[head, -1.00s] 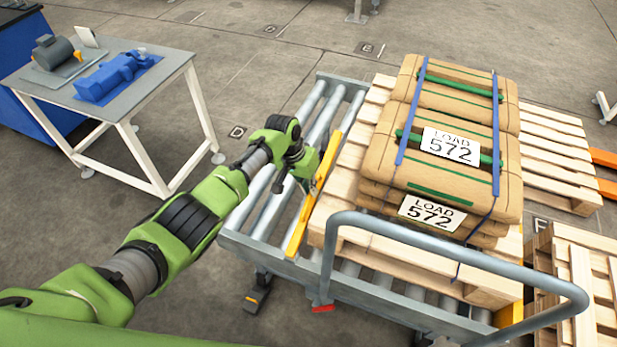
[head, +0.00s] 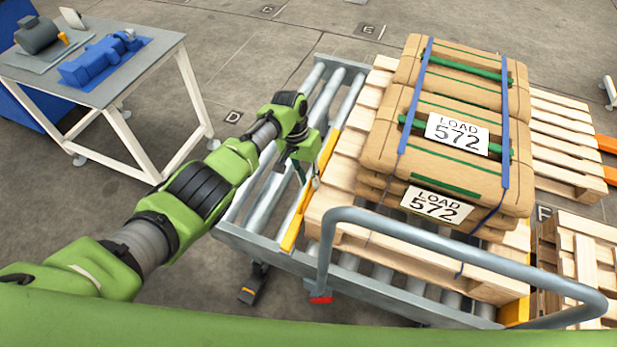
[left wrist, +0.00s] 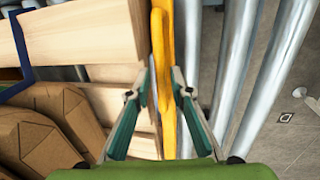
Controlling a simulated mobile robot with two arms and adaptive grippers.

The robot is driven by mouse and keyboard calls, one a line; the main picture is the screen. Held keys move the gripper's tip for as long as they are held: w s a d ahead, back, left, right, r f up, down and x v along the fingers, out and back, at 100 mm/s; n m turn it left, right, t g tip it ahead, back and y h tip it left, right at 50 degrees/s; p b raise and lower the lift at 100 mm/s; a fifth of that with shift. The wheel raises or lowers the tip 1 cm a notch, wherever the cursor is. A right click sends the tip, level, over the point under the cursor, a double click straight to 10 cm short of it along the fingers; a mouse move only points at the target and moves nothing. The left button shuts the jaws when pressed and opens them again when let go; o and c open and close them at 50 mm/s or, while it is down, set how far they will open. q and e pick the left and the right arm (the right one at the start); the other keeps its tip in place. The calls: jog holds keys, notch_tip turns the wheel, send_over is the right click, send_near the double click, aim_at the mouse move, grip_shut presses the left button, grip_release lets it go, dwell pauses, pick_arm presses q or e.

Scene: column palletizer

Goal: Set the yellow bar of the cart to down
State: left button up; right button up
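The yellow bar (head: 297,220) of the cart (head: 355,292) runs along the left side of the loaded pallet, beside the bare rollers. My left gripper (head: 311,178) is at its middle in the head view. In the left wrist view the yellow bar (left wrist: 165,105) passes between the two fingers of my left gripper (left wrist: 161,80). The fingers are apart, one on each side. I cannot tell whether either finger touches the bar. My right gripper is not in view.
The pallet (head: 345,240) carries strapped brown packages (head: 400,140) labelled LOAD 572. A grey handle rail (head: 420,240) curves across the cart's near side. A workbench (head: 125,85) with blue parts stands at the left. Floor between bench and cart is clear.

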pick_arm(q)
notch_tip(320, 180, up, 12)
jog(key=a, duration=0.2)
jog(key=shift+w, duration=0.45)
jog(key=shift+a, duration=0.1)
jog(key=shift+c, duration=0.2)
